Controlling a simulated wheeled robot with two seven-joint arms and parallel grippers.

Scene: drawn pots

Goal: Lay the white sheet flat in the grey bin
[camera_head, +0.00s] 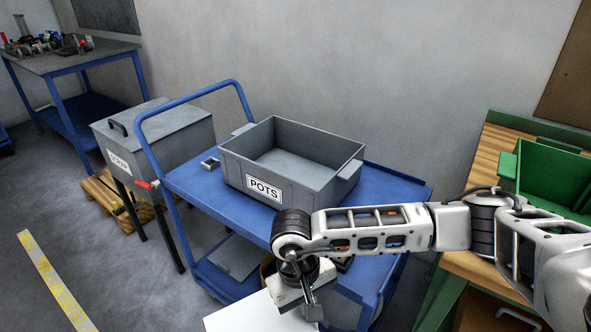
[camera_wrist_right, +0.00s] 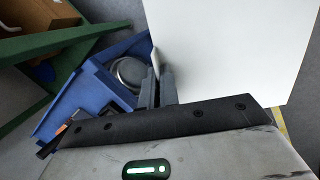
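The grey bin (camera_head: 264,188), labelled POTS, stands upright and open on the blue trolley; its visible floor looks empty. The white sheet (camera_head: 250,316) is at the bottom of the head view, in front of the trolley and outside the bin, partly cut off by the frame. My right gripper (camera_head: 308,308) is shut on the sheet's edge. In the right wrist view the sheet (camera_wrist_right: 232,48) spreads from the gripper fingers (camera_wrist_right: 156,88), its edge pinched between them. My left gripper is in neither view.
The blue trolley (camera_head: 195,188) has a raised handle on its left and a small metal piece (camera_head: 210,162) beside the bin. A green bin (camera_head: 548,172) sits on a wooden bench at right. A lidded grey box (camera_head: 160,130) stands behind the trolley at left.

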